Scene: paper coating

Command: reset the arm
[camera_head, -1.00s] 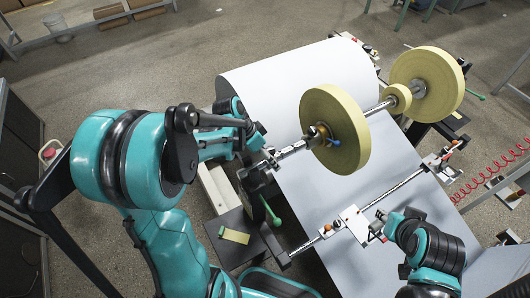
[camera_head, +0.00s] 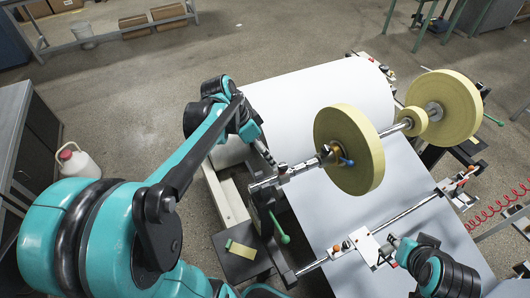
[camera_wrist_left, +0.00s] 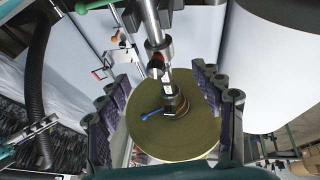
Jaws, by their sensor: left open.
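My left arm comes in from the left in the head view and bends down to my left gripper (camera_head: 263,150), near the left end of the metal shaft (camera_head: 300,168). In the left wrist view my left gripper (camera_wrist_left: 163,80) has its two dark fingers wide apart with nothing gripped. The shaft and a yellow tape roll (camera_wrist_left: 175,115) show beyond and between the fingers. My right gripper (camera_head: 392,246) is low on the right, beside the white block (camera_head: 368,245) on the lower rod. Its fingers are too small and covered to read.
The large white paper roll (camera_head: 320,95) lies behind the shaft, its sheet running forward. Yellow rolls (camera_head: 350,150) (camera_head: 445,105) sit on the shaft. A green-handled lever (camera_head: 279,228) stands at the machine's left side. A white jug (camera_head: 78,160) stands on the open floor at left.

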